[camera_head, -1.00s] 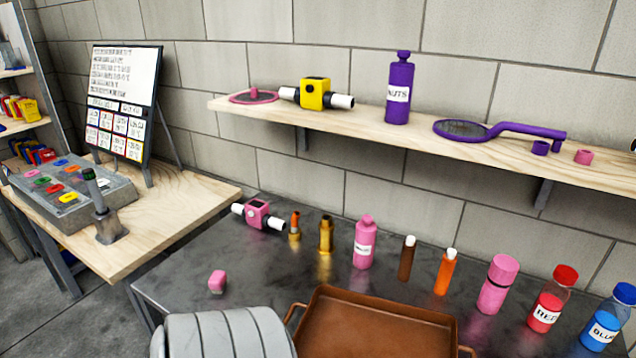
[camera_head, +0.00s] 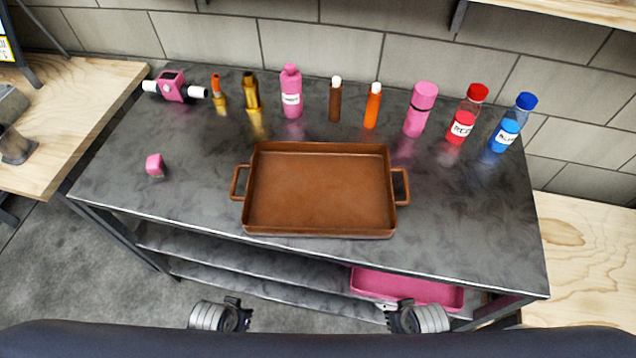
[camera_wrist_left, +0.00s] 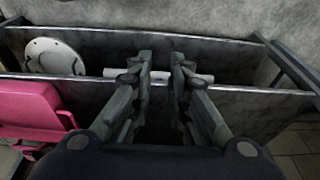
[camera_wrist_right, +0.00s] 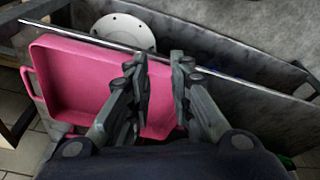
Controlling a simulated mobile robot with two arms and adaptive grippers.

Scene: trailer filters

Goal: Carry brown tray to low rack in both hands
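The brown tray (camera_head: 320,190), shallow and rectangular with a loop handle at each short end, lies flat on the dark worktop near its front edge. My left gripper (camera_head: 238,314) and right gripper (camera_head: 400,316) are in front of the table, apart from the tray. Both are empty, with a gap between the fingers in the left wrist view (camera_wrist_left: 161,70) and the right wrist view (camera_wrist_right: 160,75). Open shelves (camera_head: 240,277) run below the worktop. Which rack is the low one is not clear. The brown tray is not in either wrist view.
A pink tray (camera_head: 430,290) sits low under the table's right part, near my right gripper. Several bottles, including a red one (camera_head: 465,115), stand along the worktop's back.

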